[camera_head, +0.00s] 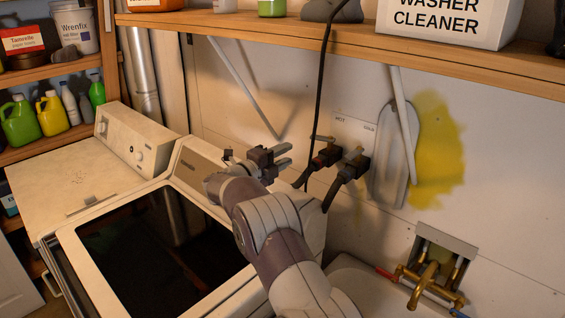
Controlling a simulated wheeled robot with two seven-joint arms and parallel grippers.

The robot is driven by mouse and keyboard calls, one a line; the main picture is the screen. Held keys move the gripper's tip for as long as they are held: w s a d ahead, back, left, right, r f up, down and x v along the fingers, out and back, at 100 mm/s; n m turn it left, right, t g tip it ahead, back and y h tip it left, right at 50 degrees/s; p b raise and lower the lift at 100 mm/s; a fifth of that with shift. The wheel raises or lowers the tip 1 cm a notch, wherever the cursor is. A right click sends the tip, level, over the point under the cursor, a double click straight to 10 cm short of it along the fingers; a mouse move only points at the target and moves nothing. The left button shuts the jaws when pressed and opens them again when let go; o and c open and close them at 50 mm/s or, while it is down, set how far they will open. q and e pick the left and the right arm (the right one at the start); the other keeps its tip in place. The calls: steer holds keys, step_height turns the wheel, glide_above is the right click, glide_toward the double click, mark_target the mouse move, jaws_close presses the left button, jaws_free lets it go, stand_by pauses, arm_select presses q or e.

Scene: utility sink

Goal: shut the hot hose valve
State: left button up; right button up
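The hot hose valve (327,155) is on the wall under the word HOT on a pale plate (355,132). It has a small metal lever (322,138) above a dark, reddish-brown body with a black hose. The cold valve (353,165) is just to its right, with a similar lever and hose. My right gripper (287,154) is to the left of the hot valve, its two fingers pointing right toward it. The fingers are apart with nothing between them. A gap shows between the fingertips and the hot lever in the picture. My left gripper is not in view.
A washer (180,160) with a dark lid lies below and left of my arm. A wooden shelf (330,32) runs above the valves, with a slanted brace (404,125) to their right. A black cord hangs close to the hot valve. Brass taps (430,285) are at lower right.

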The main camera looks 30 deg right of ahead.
steer(key=shift+c, duration=0.3)
steer(key=shift+g, duration=0.3)
steer(key=r, duration=0.1)
steer(key=s+d+r+p, duration=0.1)
steer(key=r, duration=0.1)
steer(key=r+p, duration=0.1)
steer(key=shift+s+d+r, duration=0.25)
steer(key=shift+s+d, duration=0.1)
jaws_close()
steer(key=s+d+r+t+p, duration=0.1)
steer(key=s+p, duration=0.1)
steer(key=m+t+y+p, duration=0.25)
steer(key=m+t, duration=0.35)
steer(key=m, duration=0.8)
glide_toward(317, 139)
steer(key=shift+y, duration=0.25)
steer(key=p+x, duration=0.6)
steer(key=shift+s+r, duration=0.1)
steer(key=shift+r, duration=0.2)
steer(key=shift+d+p, duration=0.25)
steer(key=shift+p, duration=0.05)
steer(key=shift+w+d+f, duration=0.15)
steer(key=shift+w+f, duration=0.05)
steer(key=shift+w, duration=0.1)
